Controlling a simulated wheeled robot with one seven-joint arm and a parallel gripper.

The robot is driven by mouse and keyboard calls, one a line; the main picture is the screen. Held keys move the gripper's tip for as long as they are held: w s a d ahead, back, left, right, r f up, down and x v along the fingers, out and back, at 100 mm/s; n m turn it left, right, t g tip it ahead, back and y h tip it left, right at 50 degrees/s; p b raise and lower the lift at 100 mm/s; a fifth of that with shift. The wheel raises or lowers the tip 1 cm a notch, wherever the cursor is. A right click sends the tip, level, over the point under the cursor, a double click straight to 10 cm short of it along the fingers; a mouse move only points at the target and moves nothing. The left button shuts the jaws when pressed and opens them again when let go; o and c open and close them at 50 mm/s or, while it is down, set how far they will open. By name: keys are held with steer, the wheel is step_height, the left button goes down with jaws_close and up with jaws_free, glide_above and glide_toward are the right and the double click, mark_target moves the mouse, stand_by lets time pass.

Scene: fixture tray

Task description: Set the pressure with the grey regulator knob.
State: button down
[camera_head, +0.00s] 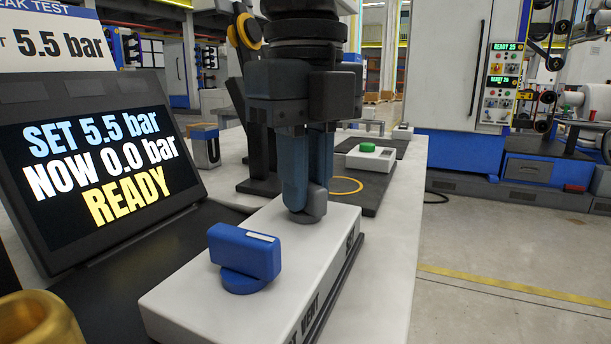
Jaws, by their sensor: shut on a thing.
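My gripper (308,192) points straight down over the far part of a white box (190,297). Its two blue fingers are shut on the grey regulator knob (315,206), which is mostly hidden between and behind them. A blue lever handle (245,253) with a white stripe stands on the nearer part of the same box. The screen (98,160) at left reads SET 5.5 bar, NOW 0.0 bar, READY. A sign (55,38) above it, partly cut off, also shows 5.5 bar.
Behind my gripper, a white box with a green button (367,147) sits on a dark mat with a yellow ring (346,186). A brass part (38,322) fills the lower left corner. The white table (398,225) is clear right of the box; open floor lies beyond.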

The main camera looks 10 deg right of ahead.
steer(key=c, duration=1.1)
jaws_free()
step_height(320, 180, up, 8)
steer(key=p, duration=0.5)
steer(key=shift+f+p, duration=0.1)
steer(key=shift+p, duration=0.2)
